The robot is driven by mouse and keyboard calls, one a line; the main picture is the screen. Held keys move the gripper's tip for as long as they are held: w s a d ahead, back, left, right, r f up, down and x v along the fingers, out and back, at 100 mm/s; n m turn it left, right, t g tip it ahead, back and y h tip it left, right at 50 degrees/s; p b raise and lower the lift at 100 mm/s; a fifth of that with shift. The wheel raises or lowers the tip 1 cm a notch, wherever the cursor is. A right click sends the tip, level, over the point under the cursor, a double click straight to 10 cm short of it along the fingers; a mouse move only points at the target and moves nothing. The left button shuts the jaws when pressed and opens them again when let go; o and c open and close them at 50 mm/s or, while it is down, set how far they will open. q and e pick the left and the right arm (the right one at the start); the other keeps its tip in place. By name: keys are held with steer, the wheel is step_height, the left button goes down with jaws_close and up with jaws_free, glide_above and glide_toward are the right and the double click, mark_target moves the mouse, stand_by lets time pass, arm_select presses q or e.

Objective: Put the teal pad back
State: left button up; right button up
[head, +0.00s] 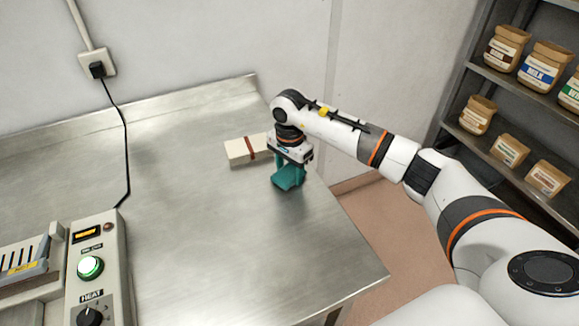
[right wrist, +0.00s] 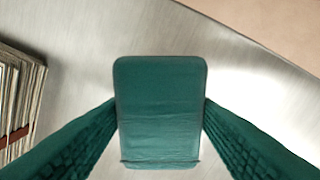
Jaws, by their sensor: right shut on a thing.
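The teal pad (head: 288,179) is at my right gripper (head: 290,172), over the right part of the steel table near its edge. In the right wrist view the pad (right wrist: 160,110) fills the middle, a flat block with rounded corners. The two teal fingers of my right gripper (right wrist: 160,135) close on its left and right sides. I cannot tell whether the pad touches the table or hangs just above it. My left gripper is not in view.
A banded paper stack (head: 240,151) lies just left of the pad. A machine with a lit green button (head: 90,267) stands at the front left of the table (head: 190,215). A black cord runs to a wall socket. Shelves with jars and bags stand at right. The table's middle is clear.

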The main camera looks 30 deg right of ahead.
mark_target(290, 172)
steer(key=shift+f, duration=0.1)
steer(key=o, duration=0.6)
steer(key=shift+f, duration=0.1)
steer(key=shift+c, duration=0.2)
steer(key=o, duration=0.4)
steer(key=shift+o, duration=0.2)
steer(key=shift+r, duration=0.4)
steer(key=shift+w+r, duration=0.1)
steer(key=shift+r, duration=0.25)
step_height(290, 172, up, 11)
steer(key=b, duration=0.3)
